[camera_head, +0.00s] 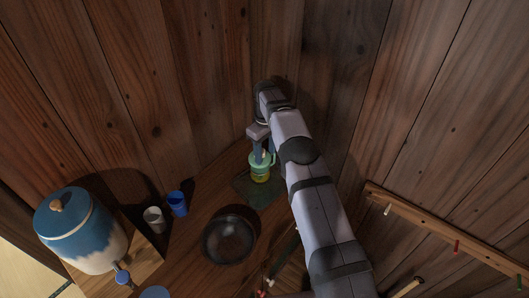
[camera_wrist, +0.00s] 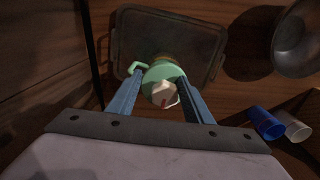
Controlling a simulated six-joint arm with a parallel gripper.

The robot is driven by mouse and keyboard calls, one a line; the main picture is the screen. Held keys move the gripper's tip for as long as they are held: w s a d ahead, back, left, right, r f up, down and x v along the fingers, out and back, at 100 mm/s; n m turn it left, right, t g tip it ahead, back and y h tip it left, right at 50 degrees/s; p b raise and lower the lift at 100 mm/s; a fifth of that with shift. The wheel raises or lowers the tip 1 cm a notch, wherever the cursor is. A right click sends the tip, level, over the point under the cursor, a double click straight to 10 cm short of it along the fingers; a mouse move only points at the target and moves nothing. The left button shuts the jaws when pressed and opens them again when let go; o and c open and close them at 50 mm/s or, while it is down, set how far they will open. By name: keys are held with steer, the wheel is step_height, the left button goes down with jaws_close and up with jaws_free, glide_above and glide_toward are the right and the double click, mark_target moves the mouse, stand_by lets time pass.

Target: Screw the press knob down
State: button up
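A pump bottle with yellow-green contents (camera_head: 260,175) stands on a dark tray (camera_head: 243,188); the tray also shows in the wrist view (camera_wrist: 122,38). Its pale green press knob (camera_head: 262,159) has a bent spout, pointing left in the wrist view, and a white top (camera_wrist: 162,94) with a small red mark. My gripper (camera_wrist: 160,76) is over the bottle from above. Its two blue fingers lie on either side of the green knob, the left one close by the spout. Whether they touch the knob is unclear. The bottle body is mostly hidden below the knob in the wrist view.
A dark round bowl (camera_head: 229,240), a blue cup (camera_head: 177,203) and a whitish cup (camera_head: 154,219) stand left of the tray. A large blue and cream lidded jar (camera_head: 82,232) is farther left. Wooden walls rise close behind; a peg rail (camera_head: 440,228) is at right.

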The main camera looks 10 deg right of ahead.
mark_target(264, 152)
steer(key=shift+s+a+f, duration=0.2)
steer(key=shift+f, duration=0.2)
steer(key=shift+s+a+f, duration=0.2)
steer(key=shift+f, duration=0.2)
steer(key=shift+r, duration=0.1)
steer(key=shift+w+a+r+p, duration=0.1)
steer(key=shift+w+r+p, duration=0.05)
steer(key=shift+r+p, duration=0.35)
steer(key=shift+w+r+p, duration=0.15)
steer(key=shift+r+p, duration=0.25)
steer(key=shift+r, duration=0.15)
steer(key=r+p, duration=0.2)
steer(key=r, duration=0.1)
steer(key=shift+d+r, duration=0.2)
steer(key=shift+r, duration=0.05)
steer(key=shift+r+p, duration=1.45)
steer(key=shift+r, duration=0.3)
steer(key=shift+r, duration=0.15)
